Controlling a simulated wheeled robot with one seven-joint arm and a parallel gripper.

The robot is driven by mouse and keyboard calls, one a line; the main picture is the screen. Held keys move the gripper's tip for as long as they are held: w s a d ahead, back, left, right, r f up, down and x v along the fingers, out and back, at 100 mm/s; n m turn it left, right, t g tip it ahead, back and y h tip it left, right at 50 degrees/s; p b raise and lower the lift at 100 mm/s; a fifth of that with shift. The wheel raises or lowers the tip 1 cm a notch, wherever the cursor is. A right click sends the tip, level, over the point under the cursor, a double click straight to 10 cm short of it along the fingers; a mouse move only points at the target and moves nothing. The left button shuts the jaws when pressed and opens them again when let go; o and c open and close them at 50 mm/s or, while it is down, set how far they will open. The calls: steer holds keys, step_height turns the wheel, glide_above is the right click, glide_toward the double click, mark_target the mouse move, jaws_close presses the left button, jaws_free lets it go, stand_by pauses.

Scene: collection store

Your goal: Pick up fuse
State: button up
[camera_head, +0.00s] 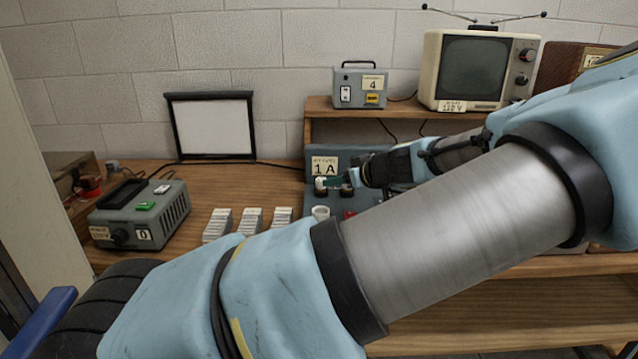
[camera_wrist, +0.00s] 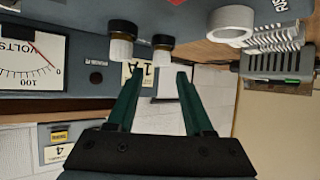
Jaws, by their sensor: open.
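Two white, fuse-like cylinders with black ends project from the grey panel in the wrist view. One fuse (camera_wrist: 163,47) is just beyond my fingertips, in line with the gap between them. The other (camera_wrist: 122,42) is left of the left finger. My gripper (camera_wrist: 160,71) is open, with nothing between its green fingers. In the head view my gripper (camera_head: 338,183) is at the front of the grey panel (camera_head: 322,151) labelled 1 A, close to a white fuse (camera_head: 320,184). My arm hides much of the panel. Whether a finger touches a fuse cannot be told.
A white ring-shaped cup (camera_head: 320,212) stands below the gripper. White ribbed blocks (camera_head: 251,220) stand on the bench to its left, and a grey device (camera_head: 143,214) farther left. A shelf (camera_head: 405,110) behind bears a grey box (camera_head: 360,88) and a television (camera_head: 474,70).

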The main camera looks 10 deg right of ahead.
mark_target(321, 186)
steer(key=shift+x, duration=0.85)
steer(key=p+x, duration=0.1)
steer(key=x, duration=0.1)
steer(key=p+x, duration=0.2)
steer(key=shift+a+r, duration=0.2)
steer(key=shift+w+a+f, duration=0.15)
steer(key=shift+w+f, duration=0.3)
steer(key=shift+w, duration=0.05)
steer(key=shift+c, duration=0.4)
jaws_close()
